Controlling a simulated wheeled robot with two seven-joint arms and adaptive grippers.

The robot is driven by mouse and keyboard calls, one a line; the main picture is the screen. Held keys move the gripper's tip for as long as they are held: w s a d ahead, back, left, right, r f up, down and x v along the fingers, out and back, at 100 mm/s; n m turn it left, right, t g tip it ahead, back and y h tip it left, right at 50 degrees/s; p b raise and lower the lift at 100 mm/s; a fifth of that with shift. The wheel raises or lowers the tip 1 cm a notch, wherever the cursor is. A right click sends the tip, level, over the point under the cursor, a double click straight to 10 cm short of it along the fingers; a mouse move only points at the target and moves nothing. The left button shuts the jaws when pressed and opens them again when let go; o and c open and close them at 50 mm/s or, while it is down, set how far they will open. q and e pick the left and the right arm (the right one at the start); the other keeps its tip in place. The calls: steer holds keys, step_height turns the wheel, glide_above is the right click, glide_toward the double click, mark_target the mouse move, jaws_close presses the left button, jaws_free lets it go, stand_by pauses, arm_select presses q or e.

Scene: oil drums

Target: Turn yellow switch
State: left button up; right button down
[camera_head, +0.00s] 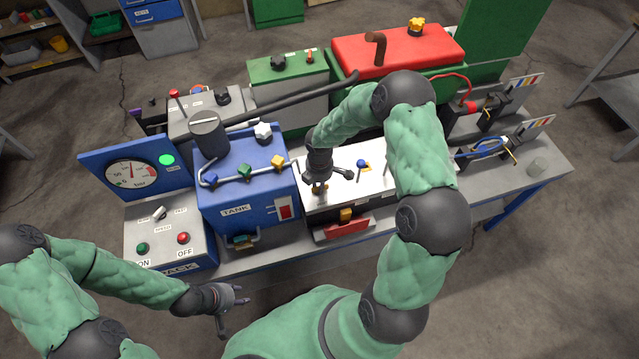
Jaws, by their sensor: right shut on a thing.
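A small yellow switch (319,189) sits on the white top of a box in the middle of the bench. My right gripper (321,184) reaches down over it from above and is shut on it; the fingers hide most of the switch, so its angle cannot be told. A blue switch (362,164) stands on the same white top, to the right. My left gripper (234,305) is open and empty in front of the bench, low and away from the switches.
The blue tank (235,195) with blue, green and yellow valves stands left of the white top. A control box with a gauge (131,174) is at the far left. A red-topped tank (345,52) and a long dark lever (290,98) are behind.

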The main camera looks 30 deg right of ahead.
stand_by(0.3)
steer(key=c, duration=1.1)
jaws_free()
steer(key=shift+c, duration=0.2)
steer(key=shift+r, duration=0.1)
step_height(320, 180, up, 12)
